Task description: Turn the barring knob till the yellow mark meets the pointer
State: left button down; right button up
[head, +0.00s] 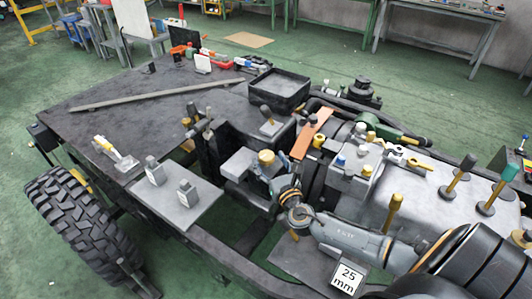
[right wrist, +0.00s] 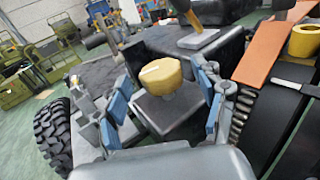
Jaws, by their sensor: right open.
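A yellow knob-like cap (head: 266,157) with a flat top stands on a grey block in the middle of the chassis. In the right wrist view the yellow cap (right wrist: 160,82) shows a pale line on its top, above a dark square base. I cannot make out a yellow mark or a pointer. My right gripper (head: 277,178) is at the cap's near side. In the right wrist view the blue-padded fingers of the right gripper (right wrist: 163,100) are spread, one on each side of the cap, with visible gaps. My left gripper is not in view.
An orange strip (head: 311,134) lies just right of the cap. A black tray (head: 280,86) stands behind it. Upright yellow-handled levers (head: 392,212) rise to the right. A grey plate (head: 176,203) with two small blocks lies to the left.

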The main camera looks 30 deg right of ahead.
aim_at(269, 161)
jog(key=shift+x, duration=1.1)
jog(key=shift+w, duration=0.5)
jog(key=shift+d, duration=0.1)
jog(key=c, duration=1.2)
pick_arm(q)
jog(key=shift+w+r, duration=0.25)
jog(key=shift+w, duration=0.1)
pick_arm(e)
jog(key=shift+o, duration=0.2)
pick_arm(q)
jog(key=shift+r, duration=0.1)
